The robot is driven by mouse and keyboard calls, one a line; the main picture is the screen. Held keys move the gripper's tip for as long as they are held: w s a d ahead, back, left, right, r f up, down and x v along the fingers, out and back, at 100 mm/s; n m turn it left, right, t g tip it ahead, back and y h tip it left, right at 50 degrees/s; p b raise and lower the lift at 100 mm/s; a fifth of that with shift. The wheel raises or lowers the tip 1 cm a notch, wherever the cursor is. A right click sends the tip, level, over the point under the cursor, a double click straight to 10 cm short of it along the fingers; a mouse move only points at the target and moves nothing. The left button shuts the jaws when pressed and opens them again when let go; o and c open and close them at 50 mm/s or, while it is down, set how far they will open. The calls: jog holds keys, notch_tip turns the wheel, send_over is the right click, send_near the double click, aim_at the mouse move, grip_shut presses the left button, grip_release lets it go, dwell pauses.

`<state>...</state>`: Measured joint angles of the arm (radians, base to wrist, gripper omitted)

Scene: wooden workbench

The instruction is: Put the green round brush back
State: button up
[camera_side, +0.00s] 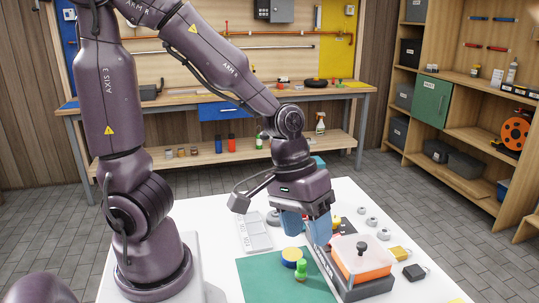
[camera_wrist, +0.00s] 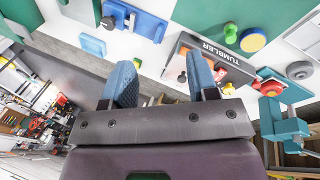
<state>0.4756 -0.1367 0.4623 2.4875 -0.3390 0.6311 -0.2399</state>
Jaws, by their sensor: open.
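A small green round piece with a knob-like top (camera_side: 301,271), which may be the green round brush, stands on the green mat (camera_side: 262,284). It also shows in the wrist view (camera_wrist: 230,33); bristles are too small to make out. Beside it is a round yellow and blue piece (camera_side: 292,256), also in the wrist view (camera_wrist: 253,40). My gripper (camera_side: 306,236) has blue fingers, points down, and is open and empty behind the green piece. In the wrist view my gripper's fingers (camera_wrist: 163,78) stand wide apart with nothing between them.
A dark unit labelled TUMBLER (camera_wrist: 208,52) lies right beside the mat, with an orange box (camera_side: 362,262) on it. A light grey tray (camera_side: 254,234) lies behind the mat. Grey round pieces (camera_side: 371,221), a yellow padlock (camera_side: 399,253) and a black one (camera_side: 414,272) are at right.

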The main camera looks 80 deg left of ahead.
jog(key=s+a+r+m+t+y, duration=0.1)
jog(key=s+a+r+m, duration=0.1)
jog(key=r, duration=0.4)
jog(key=s+a+r+m+t+y, duration=0.2)
jog(key=s+r+m, duration=0.1)
jog(key=r, duration=0.2)
jog(key=shift+r+m+t, duration=0.3)
jog(key=shift+r, duration=0.1)
jog(key=shift+s, duration=0.1)
